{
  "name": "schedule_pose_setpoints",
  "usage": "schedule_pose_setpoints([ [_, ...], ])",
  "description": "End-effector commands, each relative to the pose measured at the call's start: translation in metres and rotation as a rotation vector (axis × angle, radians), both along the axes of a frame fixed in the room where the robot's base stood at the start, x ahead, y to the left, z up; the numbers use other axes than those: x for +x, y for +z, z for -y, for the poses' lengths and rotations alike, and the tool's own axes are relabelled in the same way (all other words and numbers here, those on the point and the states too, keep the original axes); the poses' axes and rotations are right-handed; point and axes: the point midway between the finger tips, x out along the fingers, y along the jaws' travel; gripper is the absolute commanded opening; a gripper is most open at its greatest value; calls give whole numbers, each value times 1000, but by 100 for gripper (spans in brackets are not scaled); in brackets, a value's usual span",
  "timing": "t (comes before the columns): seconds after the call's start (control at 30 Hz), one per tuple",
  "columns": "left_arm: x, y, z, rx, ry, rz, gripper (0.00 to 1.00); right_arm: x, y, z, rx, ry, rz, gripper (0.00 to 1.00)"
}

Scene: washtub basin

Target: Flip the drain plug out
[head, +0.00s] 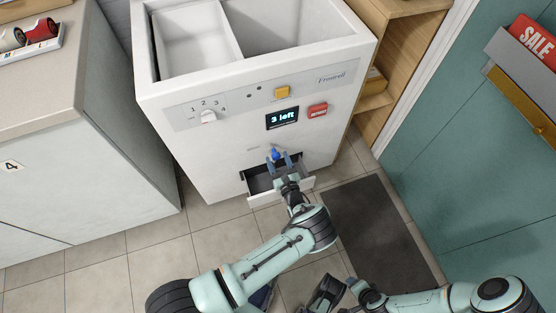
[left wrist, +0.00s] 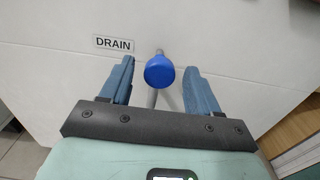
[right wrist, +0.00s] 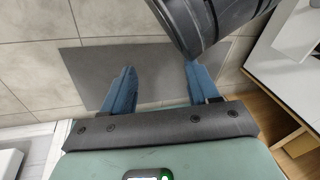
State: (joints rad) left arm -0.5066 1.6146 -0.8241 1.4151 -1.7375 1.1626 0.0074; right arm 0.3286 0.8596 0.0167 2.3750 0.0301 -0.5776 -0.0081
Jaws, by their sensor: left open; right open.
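The drain plug (left wrist: 159,71) is a blue round knob on a grey stem, on the white front panel beside the DRAIN label (left wrist: 114,44). In the head view the blue plug (head: 275,154) shows low on the washtub's front. My left gripper (left wrist: 160,72) is open, with one blue finger on each side of the plug and gaps between them. It also shows in the head view (head: 279,161). My right gripper (right wrist: 160,78) is open and empty above the floor; in the head view its fingers are hard to make out.
An open drawer (head: 262,181) sits below the plug, under my left gripper. The washtub (head: 225,150) has a yellow button (head: 282,92), a "3 left" display (head: 282,118) and a red button (head: 318,111). A dark mat (head: 380,225) lies right. A counter (head: 80,130) stands left.

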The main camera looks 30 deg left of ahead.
Motion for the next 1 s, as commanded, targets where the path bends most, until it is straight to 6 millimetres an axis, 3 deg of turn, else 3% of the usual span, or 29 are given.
schedule_pose_setpoints([
  [0.3, -37, 2, 45, 0, -5, -4, 61, 17, 23, -5, 1, 6, 61, 60],
  [0.6, -75, 1, 89, 0, -3, -1, 61, 1, 30, -12, 20, 20, 17, 60],
  [1.0, -86, 0, 101, 0, -1, -1, 61, -2, 31, -14, 25, 24, 9, 60],
])
